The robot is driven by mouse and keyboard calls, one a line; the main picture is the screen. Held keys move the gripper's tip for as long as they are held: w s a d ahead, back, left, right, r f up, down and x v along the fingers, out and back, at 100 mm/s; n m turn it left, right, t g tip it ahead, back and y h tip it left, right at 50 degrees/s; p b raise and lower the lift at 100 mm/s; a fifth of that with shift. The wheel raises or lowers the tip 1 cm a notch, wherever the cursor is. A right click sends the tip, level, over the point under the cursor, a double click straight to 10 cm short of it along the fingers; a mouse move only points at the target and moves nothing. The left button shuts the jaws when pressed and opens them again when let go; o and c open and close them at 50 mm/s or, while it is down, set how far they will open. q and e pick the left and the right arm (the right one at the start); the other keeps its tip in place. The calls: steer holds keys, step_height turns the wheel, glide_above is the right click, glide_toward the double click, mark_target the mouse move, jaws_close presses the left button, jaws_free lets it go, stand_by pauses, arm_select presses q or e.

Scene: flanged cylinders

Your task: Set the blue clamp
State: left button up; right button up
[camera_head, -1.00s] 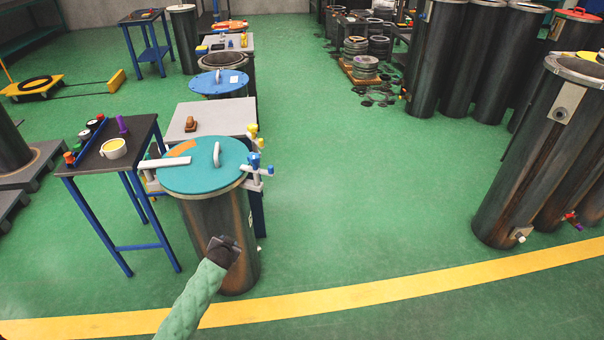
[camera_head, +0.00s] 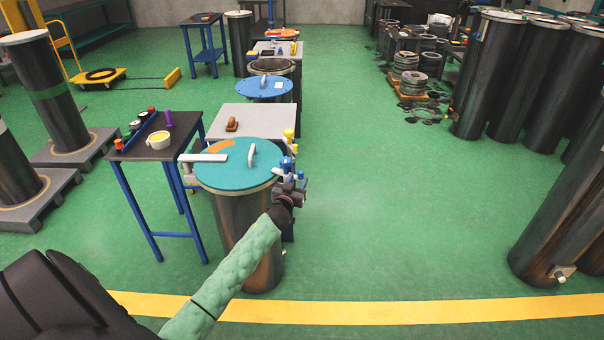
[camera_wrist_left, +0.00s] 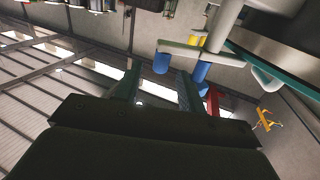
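The blue clamp (camera_head: 286,164) is on the right rim of a dark flanged cylinder (camera_head: 240,215) with a teal lid (camera_head: 235,172). In the left wrist view, a blue clamp part (camera_wrist_left: 161,63) hangs from a grey bar, with another blue part (camera_wrist_left: 202,71) to its right. My left gripper (camera_head: 293,187) is just below the blue clamp and partly hides it. In the left wrist view its two fingers (camera_wrist_left: 158,76) stand apart, with the blue part seen near the gap between their tips. Contact cannot be told. My right gripper is not in view.
A yellow clamp (camera_head: 289,134) is on the rim behind the blue one. A small dark table (camera_head: 150,140) with a cup stands left. Tall cylinders (camera_head: 575,190) stand right. The green floor between is clear.

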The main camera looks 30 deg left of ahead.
mark_target(300, 175)
arm_select(q)
steer(key=p+x, duration=0.1)
steer(key=x, duration=0.3)
steer(key=shift+w+a, duration=0.15)
steer(key=shift+w, duration=0.25)
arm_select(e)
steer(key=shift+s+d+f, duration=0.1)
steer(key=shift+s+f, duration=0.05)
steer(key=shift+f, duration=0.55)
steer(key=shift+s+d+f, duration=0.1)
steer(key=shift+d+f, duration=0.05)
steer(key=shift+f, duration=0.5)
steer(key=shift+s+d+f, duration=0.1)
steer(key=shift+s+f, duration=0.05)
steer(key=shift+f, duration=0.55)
arm_select(q)
jaws_close()
